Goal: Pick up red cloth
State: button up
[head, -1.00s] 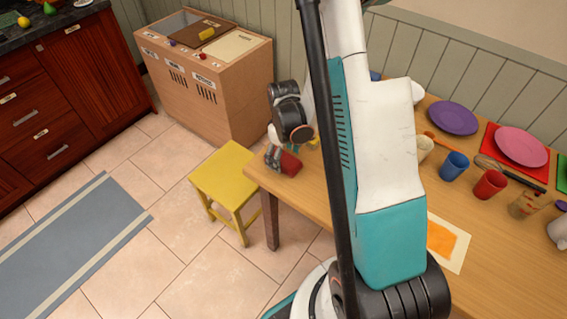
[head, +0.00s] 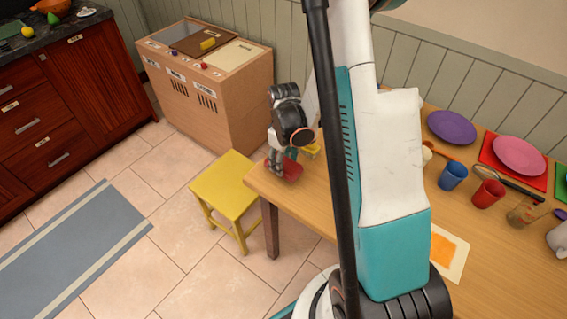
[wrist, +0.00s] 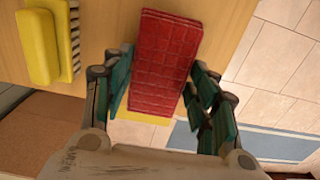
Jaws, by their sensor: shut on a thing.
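The red cloth (wrist: 165,60) is a folded, quilted-looking block in the middle of the wrist view, between the two teal-padded fingers of my gripper (wrist: 160,75). My gripper is shut on it; the left finger touches its side. In the head view, my gripper (head: 280,165) points down at the left end of the wooden table (head: 262,182), with the red cloth (head: 291,169) showing partly beside the fingers. I cannot tell whether the cloth touches the table.
A yellow brush-like thing (wrist: 40,45) lies close by on the table. A yellow stool (head: 224,188) stands at the table's left end. Plates, a blue cup (head: 453,176) and a red cup (head: 488,193) stand to the right. Open floor lies left.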

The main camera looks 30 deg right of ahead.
aim_at(284, 163)
notch_tip(284, 163, up, 17)
jog(key=p, duration=0.5)
jog(key=shift+r, duration=0.2)
